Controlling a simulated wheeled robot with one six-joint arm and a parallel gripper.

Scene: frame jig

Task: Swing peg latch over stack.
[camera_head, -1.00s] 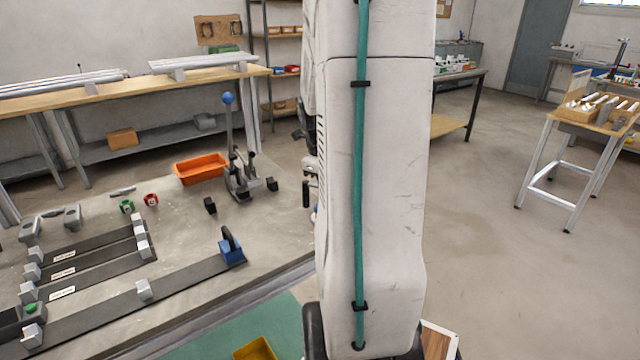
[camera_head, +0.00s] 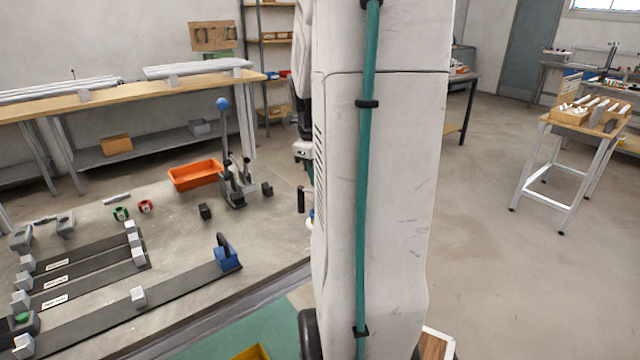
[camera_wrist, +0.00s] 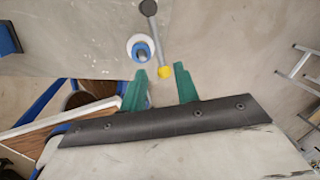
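In the wrist view a grey bar with a round dark head and a yellow end (camera_wrist: 151,22) looks like the peg latch. Beside it on the left stands a white ring (camera_wrist: 130,48) with a blue round part (camera_wrist: 142,52) inside it, seemingly the stack. The bar lies beside the ring, not across its middle. My gripper (camera_wrist: 160,74) has two green fingers set apart, with the yellow end showing between their tips; I cannot tell whether they touch it. In the head view my arm hides most of this spot; a dark upright handle (camera_head: 301,199) shows at its left edge.
A blue toggle block (camera_head: 227,258) and dark rails with grey blocks (camera_head: 138,297) lie on the grey table. A lever clamp with a blue knob (camera_head: 222,104) and an orange bin (camera_head: 195,174) stand behind.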

